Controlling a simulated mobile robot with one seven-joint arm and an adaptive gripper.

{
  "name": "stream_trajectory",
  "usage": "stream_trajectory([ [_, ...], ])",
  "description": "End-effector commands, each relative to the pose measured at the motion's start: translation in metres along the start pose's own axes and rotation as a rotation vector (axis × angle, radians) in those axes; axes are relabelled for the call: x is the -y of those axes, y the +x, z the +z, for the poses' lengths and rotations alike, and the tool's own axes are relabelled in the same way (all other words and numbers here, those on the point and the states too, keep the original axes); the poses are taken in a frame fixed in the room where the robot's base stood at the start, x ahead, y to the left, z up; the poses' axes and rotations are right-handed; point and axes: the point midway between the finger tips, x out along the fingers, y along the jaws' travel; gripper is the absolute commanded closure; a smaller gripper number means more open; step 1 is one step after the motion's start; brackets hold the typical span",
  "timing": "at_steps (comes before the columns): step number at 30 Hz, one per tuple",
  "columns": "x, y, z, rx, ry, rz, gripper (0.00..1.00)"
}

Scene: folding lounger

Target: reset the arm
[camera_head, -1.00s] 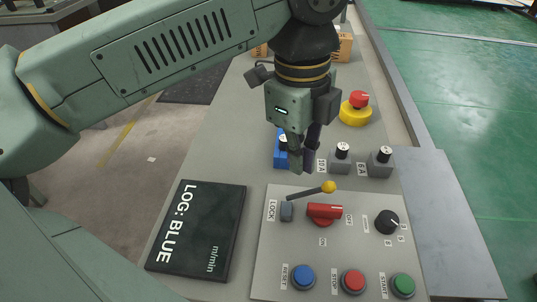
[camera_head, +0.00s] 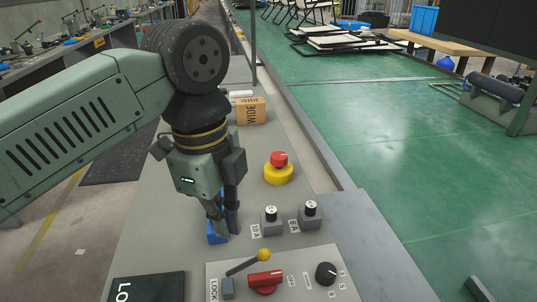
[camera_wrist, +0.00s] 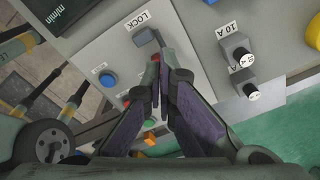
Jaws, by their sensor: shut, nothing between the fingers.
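My gripper (camera_head: 228,222) is shut and empty. It points down over the grey bench, in front of a blue block (camera_head: 213,239) that it partly hides in the head view. In the wrist view the fingers (camera_wrist: 157,75) are closed together above the control panel (camera_wrist: 95,48). My arm reaches in from the left of the head view and bends down at the elbow-like dark joint.
Near the gripper stand the panel's yellow-knobbed lever (camera_head: 264,255), a red switch (camera_head: 265,279), a black dial (camera_head: 326,273), two grey fuse holders (camera_head: 271,221) and a red-yellow emergency button (camera_head: 279,168). A WIDE box (camera_head: 251,111) lies behind. Green floor (camera_head: 420,190) is open at right.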

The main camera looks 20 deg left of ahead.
Motion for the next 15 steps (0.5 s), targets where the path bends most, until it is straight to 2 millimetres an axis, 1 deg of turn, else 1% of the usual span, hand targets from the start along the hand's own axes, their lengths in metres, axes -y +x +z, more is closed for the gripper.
stream_trajectory([
  [1,-0.002,-0.001,0.0,0.074,-0.015,0.017,1.0],
  [5,-0.001,0.018,-0.001,0.074,-0.014,0.017,1.0],
  [12,0.001,0.056,-0.003,0.073,-0.014,0.021,1.0],
  [15,0.002,0.066,-0.004,0.072,-0.011,0.024,1.0],
])
